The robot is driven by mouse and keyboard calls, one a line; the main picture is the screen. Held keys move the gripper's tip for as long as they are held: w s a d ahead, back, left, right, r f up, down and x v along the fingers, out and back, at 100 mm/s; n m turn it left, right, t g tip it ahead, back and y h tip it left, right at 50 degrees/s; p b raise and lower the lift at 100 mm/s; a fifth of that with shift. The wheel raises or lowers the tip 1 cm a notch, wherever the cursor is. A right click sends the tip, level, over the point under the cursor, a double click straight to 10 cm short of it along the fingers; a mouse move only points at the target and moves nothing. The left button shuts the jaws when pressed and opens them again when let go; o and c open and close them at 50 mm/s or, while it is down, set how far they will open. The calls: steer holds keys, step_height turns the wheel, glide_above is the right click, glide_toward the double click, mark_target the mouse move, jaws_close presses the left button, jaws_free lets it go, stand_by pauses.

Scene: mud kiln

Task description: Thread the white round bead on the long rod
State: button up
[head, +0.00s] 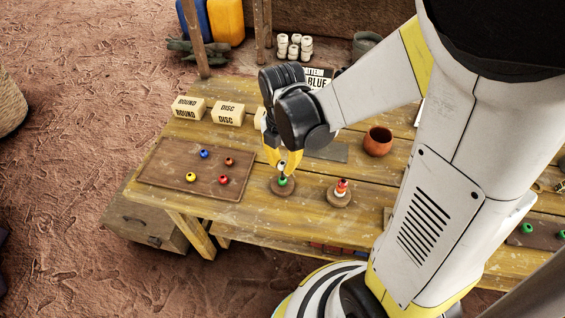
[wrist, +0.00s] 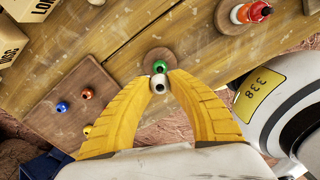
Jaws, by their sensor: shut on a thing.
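My gripper (head: 282,170) is shut on the white round bead (wrist: 159,84), which sits between the two yellow fingertips; the bead also shows in the head view (head: 281,164). The gripper is above a round wooden stand (head: 284,191) with a green bead (head: 283,181) on it. In the wrist view the green bead (wrist: 160,66) appears just beyond the white bead, and the stand (wrist: 151,56) lies behind. I cannot clearly see the stand's rod, or whether it enters the white bead. A second stand (head: 340,199) to the right carries red, white and orange beads (head: 342,187).
A clay pot (head: 378,142) is at right. Bare tabletop separates the two stands.

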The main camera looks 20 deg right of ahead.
stand_by(0.4)
steer(key=o, duration=0.9)
steer(key=shift+c, duration=0.2)
steer(key=shift+r, duration=0.15)
step_height(320, 180, up, 8)
steer(key=p, duration=0.6)
steer(key=shift+p, duration=0.3)
steer(key=s+r+m+t+b, duration=0.1)
steer(key=r+m, duration=0.4)
steer(key=m, duration=0.7)
steer(key=s+r+m+t+b, duration=0.1)
steer(key=s+r+m+t, duration=0.3)
steer(key=m, duration=0.8)
steer(key=shift+s+r+t, duration=0.2)
steer(key=shift+r+t, duration=0.65)
steer(key=shift+t, duration=0.25)
